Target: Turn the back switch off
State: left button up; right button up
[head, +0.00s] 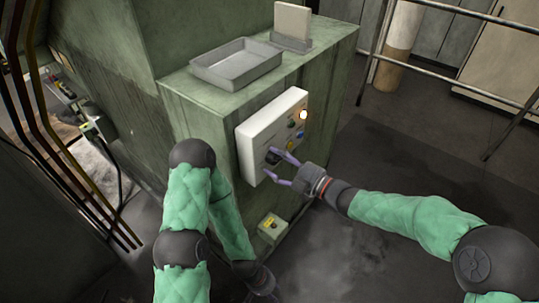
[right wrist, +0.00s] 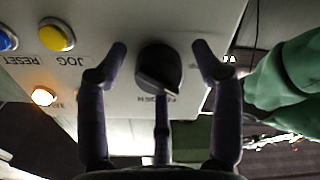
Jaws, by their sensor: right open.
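A white control panel (head: 262,130) is fixed to the side of the green machine. A black rotary switch (head: 273,158) sits low on the panel; in the right wrist view this black knob (right wrist: 158,68) is at the centre. My right gripper (head: 281,167) is open, with its purple fingers at the panel. In the right wrist view its two upper fingertips (right wrist: 160,58) stand either side of the knob with gaps, and a third finger is below it. My left gripper (head: 262,281) is low, near the bottom edge; its fingers cannot be made out.
Yellow (right wrist: 56,36) and blue buttons and a lit lamp (head: 304,115) are on the panel. A grey tray (head: 236,82) and a holder with a pale plate (head: 292,20) are on the machine top. A small box with a yellow label (head: 272,228) is below. Railings stand right.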

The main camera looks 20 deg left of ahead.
jog(key=m+p, duration=0.2)
jog(key=p, duration=0.1)
jog(key=m+p, duration=0.3)
jog(key=shift+d+r, duration=0.15)
jog(key=shift+r, duration=0.25)
pick_arm(q)
notch_tip(320, 180, up, 8)
jog(key=p, duration=0.1)
jog(key=shift+r, duration=0.25)
pick_arm(e)
jog(key=shift+f+m, duration=0.15)
jog(key=shift+m, duration=0.95)
